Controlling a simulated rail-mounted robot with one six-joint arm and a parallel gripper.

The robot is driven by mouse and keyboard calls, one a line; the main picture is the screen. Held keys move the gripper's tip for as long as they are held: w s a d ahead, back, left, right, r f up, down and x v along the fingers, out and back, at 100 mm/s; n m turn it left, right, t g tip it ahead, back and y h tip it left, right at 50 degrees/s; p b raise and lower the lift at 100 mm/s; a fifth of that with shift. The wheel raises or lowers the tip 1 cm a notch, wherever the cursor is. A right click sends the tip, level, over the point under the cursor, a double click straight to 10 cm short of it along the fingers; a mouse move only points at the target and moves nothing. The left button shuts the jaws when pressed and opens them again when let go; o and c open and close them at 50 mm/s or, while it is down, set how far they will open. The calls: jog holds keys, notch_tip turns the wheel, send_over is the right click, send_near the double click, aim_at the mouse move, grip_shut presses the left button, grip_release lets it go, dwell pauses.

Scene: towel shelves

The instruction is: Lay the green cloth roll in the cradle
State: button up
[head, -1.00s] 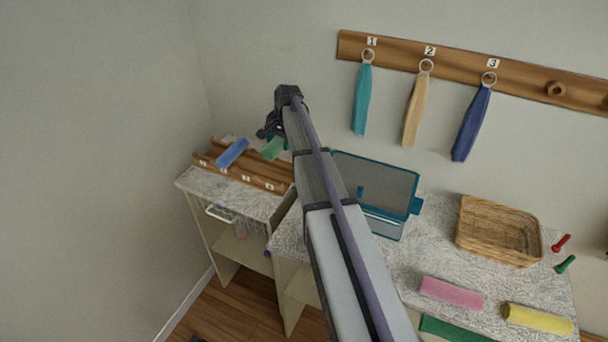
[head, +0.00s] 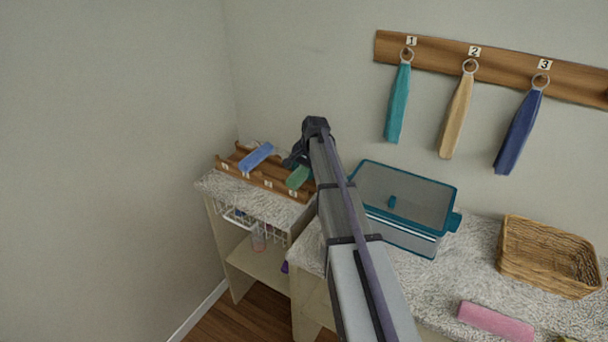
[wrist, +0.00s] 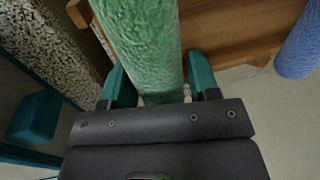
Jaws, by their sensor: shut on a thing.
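The green cloth roll (wrist: 142,45) sits between the two teal fingers of my gripper (wrist: 160,88) in the wrist view, and my gripper is shut on it. In the head view the green roll (head: 298,177) shows below my gripper, at the right part of the wooden cradle (head: 262,178). A blue roll (head: 256,157) lies across the cradle further left. It also shows at the right edge of the wrist view (wrist: 300,45). I cannot tell whether the green roll touches the cradle, as its far end is hidden.
A teal-rimmed clear bin (head: 405,208) stands right of the cradle, close to my arm. A wicker basket (head: 548,256) and a pink roll (head: 495,322) are on the counter further right. Teal, tan and navy towels hang from a wooden rail (head: 500,66) on the wall.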

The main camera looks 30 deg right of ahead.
jog(key=shift+f+b, duration=0.5)
jog(key=shift+b, duration=0.05)
jog(key=o, duration=0.9)
jog(key=p+v, duration=1.3)
jog(key=s+a+n, duration=0.3)
jog(key=s+a, duration=0.4)
jog(key=s, duration=0.2)
jog(key=s+a+n+g+h, duration=0.1)
jog(key=s+a+n, duration=0.3)
jog(key=s+a, duration=0.4)
jog(key=s+a+f+n+g, duration=0.1)
jog(key=s+a+n, duration=0.3)
jog(key=s+a, duration=0.4)
jog(key=shift+s+a+b, duration=0.2)
jog(key=shift+s+b, duration=0.2)
jog(key=shift+s, duration=0.85)
